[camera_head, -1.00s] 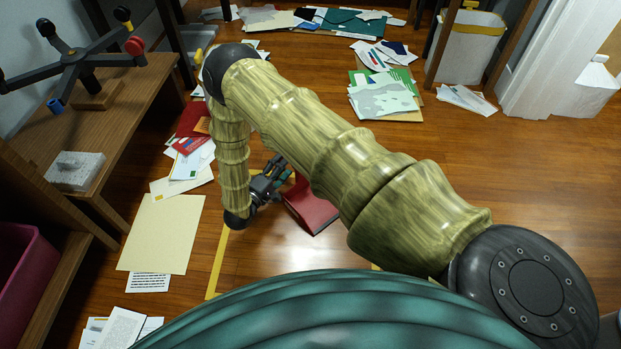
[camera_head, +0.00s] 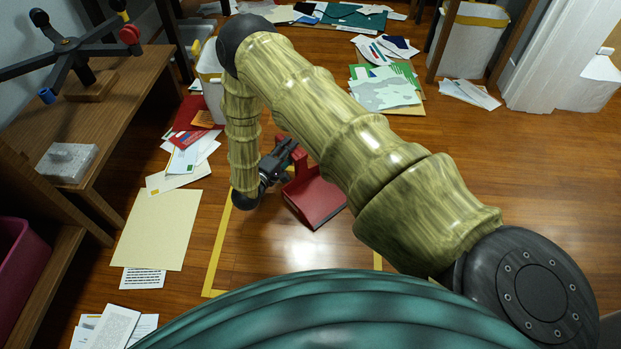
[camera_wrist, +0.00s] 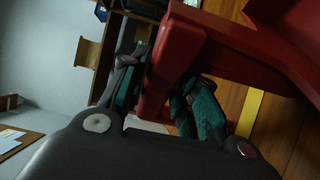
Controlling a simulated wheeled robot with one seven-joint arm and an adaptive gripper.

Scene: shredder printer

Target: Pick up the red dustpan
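The red dustpan (camera_head: 318,198) is in the middle of the head view, just right of my gripper (camera_head: 283,160), its upright handle beside the fingers. The upper arm covers part of the area to its right. In the wrist view, the dustpan's red handle (camera_wrist: 172,65) lies between the fingers of my gripper (camera_wrist: 162,98), which are closed around it. The pan appears to hang above the wooden floor, though the size of the gap is hard to judge.
A wooden bench (camera_head: 110,110) with a grey block (camera_head: 67,162) stands at the left, a pink bin (camera_head: 20,262) below it. Loose papers (camera_head: 160,228) litter the left floor and the back. A white bin (camera_head: 467,42) stands at the back right. The right floor is clear.

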